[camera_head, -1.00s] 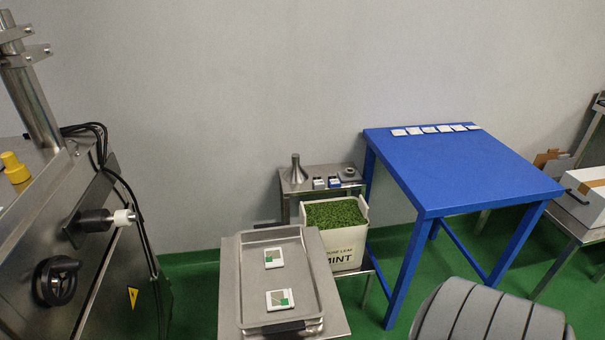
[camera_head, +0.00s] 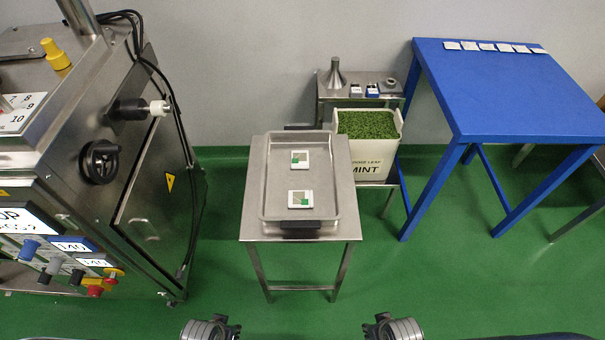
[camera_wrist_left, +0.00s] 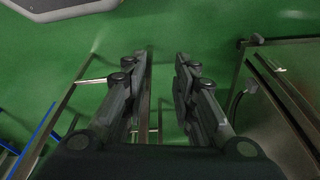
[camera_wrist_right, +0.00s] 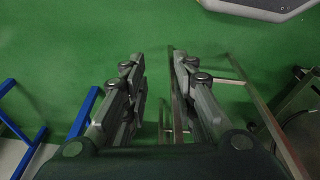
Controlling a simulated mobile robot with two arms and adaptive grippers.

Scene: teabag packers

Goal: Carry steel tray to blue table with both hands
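The steel tray (camera_head: 272,180) lies on a small steel table (camera_head: 345,230) in the middle of the head view. It holds two white-and-green packets (camera_head: 300,199) and has dark handles at its near and far ends. The blue table (camera_head: 515,100) stands at the right, with a row of small white packets (camera_head: 485,46) along its far edge. My left gripper (camera_wrist_left: 163,62) is open and empty, with floor between its fingers. My right gripper (camera_wrist_right: 157,62) is open and empty too. In the head view both wrists are low at the bottom edge, apart from the tray.
A mint leaf box (camera_head: 368,140) and a small stand with a metal funnel (camera_head: 335,76) stand between the tray and the blue table. A steel machine (camera_head: 80,150) with knobs and buttons fills the left. Green floor (camera_head: 420,290) is clear in front.

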